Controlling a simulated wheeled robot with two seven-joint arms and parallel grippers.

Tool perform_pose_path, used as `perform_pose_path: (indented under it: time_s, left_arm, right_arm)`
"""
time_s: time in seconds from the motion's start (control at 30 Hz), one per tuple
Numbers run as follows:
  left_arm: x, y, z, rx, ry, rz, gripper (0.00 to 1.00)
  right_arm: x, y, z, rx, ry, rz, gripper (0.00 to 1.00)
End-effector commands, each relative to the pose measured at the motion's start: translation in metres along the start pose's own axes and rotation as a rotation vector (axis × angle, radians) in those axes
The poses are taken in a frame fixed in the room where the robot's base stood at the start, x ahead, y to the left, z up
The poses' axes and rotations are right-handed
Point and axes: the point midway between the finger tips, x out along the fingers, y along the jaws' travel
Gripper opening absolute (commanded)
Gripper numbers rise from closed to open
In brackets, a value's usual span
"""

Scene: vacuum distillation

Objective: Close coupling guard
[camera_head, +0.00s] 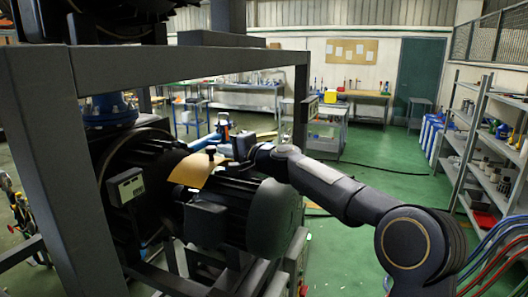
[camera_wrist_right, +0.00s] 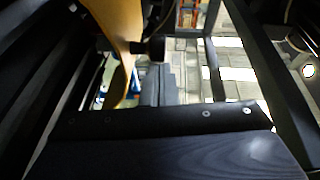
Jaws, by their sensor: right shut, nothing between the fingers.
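The coupling guard (camera_head: 193,170) is a curved yellow-orange plate over the gap between the dark motor (camera_head: 245,210) and the round machine housing (camera_head: 135,165). A small dark knob (camera_head: 210,150) shows at its upper edge. My right arm reaches in from the right, and my right gripper (camera_head: 228,150) is shut and empty beside the guard's upper right edge; I cannot tell whether it touches. In the right wrist view the guard (camera_wrist_right: 124,45) is a yellow curved sheet at upper left, with a dark knob-like part (camera_wrist_right: 150,47) beside it. My left gripper is out of view.
A thick grey frame (camera_head: 180,65) stands around the machine, its beam above the guard and a post (camera_head: 301,108) behind my right forearm. A grey control box (camera_head: 126,187) sits left of the guard. Shelves (camera_head: 485,140) line the right; green floor (camera_head: 370,180) is open.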

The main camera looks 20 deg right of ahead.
Motion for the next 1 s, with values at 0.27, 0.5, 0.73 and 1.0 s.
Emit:
perform_pose_path:
  time_s: [0.27,0.5,0.73,1.0]
  left_arm:
    - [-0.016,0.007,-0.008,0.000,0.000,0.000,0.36]
    - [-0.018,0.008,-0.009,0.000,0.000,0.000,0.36]
    - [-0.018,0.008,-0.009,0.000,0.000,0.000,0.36]
    - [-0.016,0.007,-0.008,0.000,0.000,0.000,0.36]
  right_arm:
    - [0.048,-0.007,0.017,0.000,-0.006,0.001,0.00]
    - [0.059,-0.007,0.021,0.000,-0.004,0.000,0.00]
    - [0.059,-0.007,0.022,0.000,-0.006,0.000,0.00]
    - [0.055,-0.007,0.019,0.001,-0.008,-0.001,0.00]
